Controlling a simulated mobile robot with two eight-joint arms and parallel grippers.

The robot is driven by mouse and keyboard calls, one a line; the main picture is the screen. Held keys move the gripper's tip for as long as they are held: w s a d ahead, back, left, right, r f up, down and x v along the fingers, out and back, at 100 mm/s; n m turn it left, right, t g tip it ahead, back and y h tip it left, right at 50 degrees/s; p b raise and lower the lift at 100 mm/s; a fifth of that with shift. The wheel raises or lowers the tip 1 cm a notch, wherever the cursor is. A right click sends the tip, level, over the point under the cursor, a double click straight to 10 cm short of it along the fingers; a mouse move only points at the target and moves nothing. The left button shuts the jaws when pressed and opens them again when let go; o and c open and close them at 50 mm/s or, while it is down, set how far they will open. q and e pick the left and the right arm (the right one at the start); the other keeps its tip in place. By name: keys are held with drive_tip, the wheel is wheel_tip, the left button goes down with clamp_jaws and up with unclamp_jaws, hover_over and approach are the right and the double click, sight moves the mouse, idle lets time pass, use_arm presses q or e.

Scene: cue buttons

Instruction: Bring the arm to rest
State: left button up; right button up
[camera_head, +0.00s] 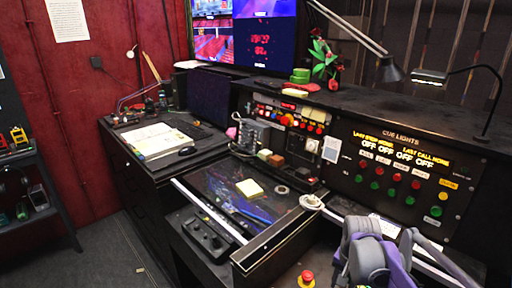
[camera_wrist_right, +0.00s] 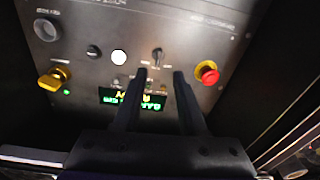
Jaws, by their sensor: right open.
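My right arm (camera_head: 370,255) shows at the bottom right of the head view, in front of the cue lights panel (camera_head: 345,185). Its fingertips cannot be made out there. In the right wrist view my right gripper (camera_wrist_right: 160,75) is open, with two dark fingers apart and nothing between them. Behind the fingers is a grey control panel (camera_wrist_right: 185,30). It has a red knob on a yellow ring (camera_wrist_right: 207,72), a yellow knob (camera_wrist_right: 52,79), a white round button (camera_wrist_right: 119,57) and a lit green display (camera_wrist_right: 151,103). Whether the fingers touch the panel cannot be told. My left gripper is not in view.
The cue lights panel carries rows of red and green buttons. A desk lamp (camera_head: 389,70) overhangs the console top. A red button (camera_head: 306,277) is near my right arm. Floor (camera_head: 95,255) is clear at lower left.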

drive_tip(key=s+a+r+n+t+p, duration=0.2)
drive_tip(key=s+a+n+p, duration=0.1)
drive_tip(key=s, duration=0.6)
drive_tip(key=s+a+r+n+t+p, duration=0.2)
drive_tip(key=s+a+n, duration=0.3)
drive_tip(key=s, duration=0.5)
drive_tip(key=shift+s+a+r+n+t+p, duration=0.3)
drive_tip(key=shift+a+r+n+t+p, duration=0.15)
drive_tip(key=shift+p, duration=0.25)
